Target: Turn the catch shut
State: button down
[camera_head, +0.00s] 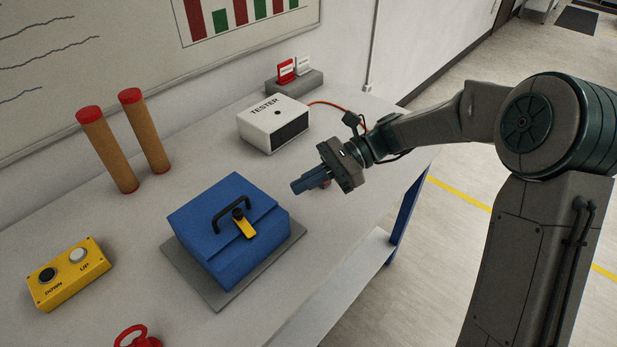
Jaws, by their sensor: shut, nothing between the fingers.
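A blue box (205,223) with a black handle (231,208) sits closed on a grey mat (189,275) on the workbench. A yellow catch (245,229) with a dark pivot is on its front edge, pointing down and slightly right in the picture over the lid's edge. Whether it is fully turned is hard to tell at this size. My gripper (298,188) is shut and empty, above the bench up and to the right of the box, pointing left toward it. It is apart from the box and the catch.
A white tester (262,126) stands behind my gripper with a red cable (334,104). Two brown tubes with red ends (108,150) stand at the back left. A yellow button box (68,276) and a red object (137,337) are at the left front. The bench right of the box is clear.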

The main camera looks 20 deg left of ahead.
aim_at(262, 213)
jog(key=x, duration=0.6)
jog(key=r+x, duration=0.1)
jog(key=x, duration=0.2)
jog(key=shift+s+a+p, duration=0.3)
jog(key=shift+s+a, duration=0.05)
jog(key=shift+w, duration=0.1)
